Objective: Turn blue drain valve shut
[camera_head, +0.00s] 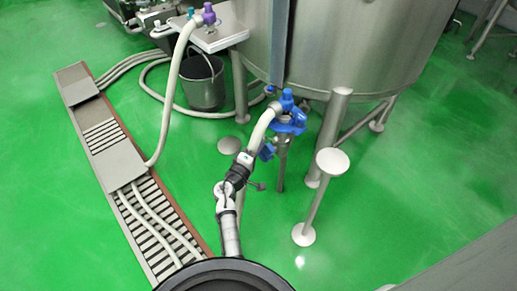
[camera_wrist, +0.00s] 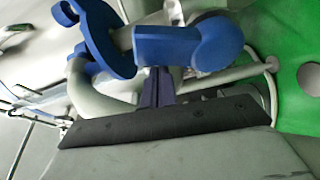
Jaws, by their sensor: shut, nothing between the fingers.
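The blue drain valve (camera_head: 287,122) sits on a pipe under the large steel tank in the head view. In the wrist view a thick blue valve part (camera_wrist: 175,48) with a rounded end lies across the upper middle, beside a blue curved clamp (camera_wrist: 97,35). My gripper (camera_wrist: 158,78) is shut with nothing between its fingers. Its fingertips are just below the blue part in the picture; I cannot tell whether they touch it. In the head view my arm reaches up from the bottom to the valve, and the fingertips are too small to make out.
The steel tank (camera_head: 350,45) stands on legs behind the valve. A round-topped post (camera_head: 318,190) stands right of my arm. A slatted floor drain (camera_head: 105,150) with hoses runs along the left. A steel bucket (camera_head: 204,85) stands at the back. Green floor is clear on the right.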

